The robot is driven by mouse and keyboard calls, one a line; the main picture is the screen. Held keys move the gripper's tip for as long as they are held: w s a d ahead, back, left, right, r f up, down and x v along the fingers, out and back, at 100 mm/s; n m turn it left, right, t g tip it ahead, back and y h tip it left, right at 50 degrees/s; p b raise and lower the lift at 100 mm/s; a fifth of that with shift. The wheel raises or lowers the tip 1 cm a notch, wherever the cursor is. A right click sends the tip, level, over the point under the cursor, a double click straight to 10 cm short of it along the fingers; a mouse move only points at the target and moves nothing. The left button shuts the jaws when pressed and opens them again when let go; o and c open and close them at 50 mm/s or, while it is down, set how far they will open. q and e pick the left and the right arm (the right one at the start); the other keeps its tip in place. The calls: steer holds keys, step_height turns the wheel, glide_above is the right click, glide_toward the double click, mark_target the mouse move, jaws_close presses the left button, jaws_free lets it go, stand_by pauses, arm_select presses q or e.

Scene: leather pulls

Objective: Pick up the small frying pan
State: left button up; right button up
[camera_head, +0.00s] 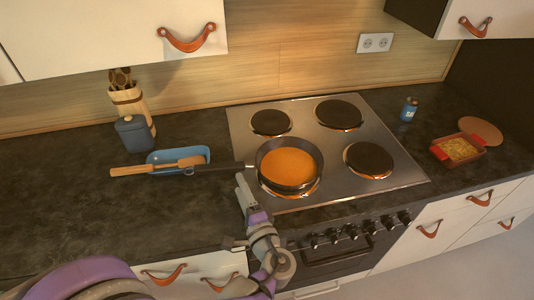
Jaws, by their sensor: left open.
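The small frying pan (262,157) is dark with an orange interior. It sits on the front left burner of the stove, and its dark handle points left over the counter. My left gripper (243,184) is open, just in front of the handle near the pan's left rim. Its fingers point toward the handle; I cannot tell whether they touch it. The pan's underside is hidden. My right gripper is not in view.
The steel stove top (400,184) has several dark burners. A blue dish (203,152) with wooden utensils lies by the handle's end. A utensil holder (130,101) and dark canister (134,136) stand behind. A red-handled baking dish (458,150) is at right. The left front counter is clear.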

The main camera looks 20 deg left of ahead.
mark_target(231, 163)
arm_select(q)
steer(key=x, duration=0.5)
steer(key=shift+w+a+r, duration=0.1)
steer(key=shift+w+a, duration=0.15)
steer(key=p+x, duration=0.1)
steer(key=x, duration=0.4)
steer(key=shift+w+a, duration=0.15)
steer(key=shift+w, duration=0.2)
steer(key=shift+s, duration=0.1)
steer(key=shift+c, duration=0.2)
jaws_close()
stand_by(0.6)
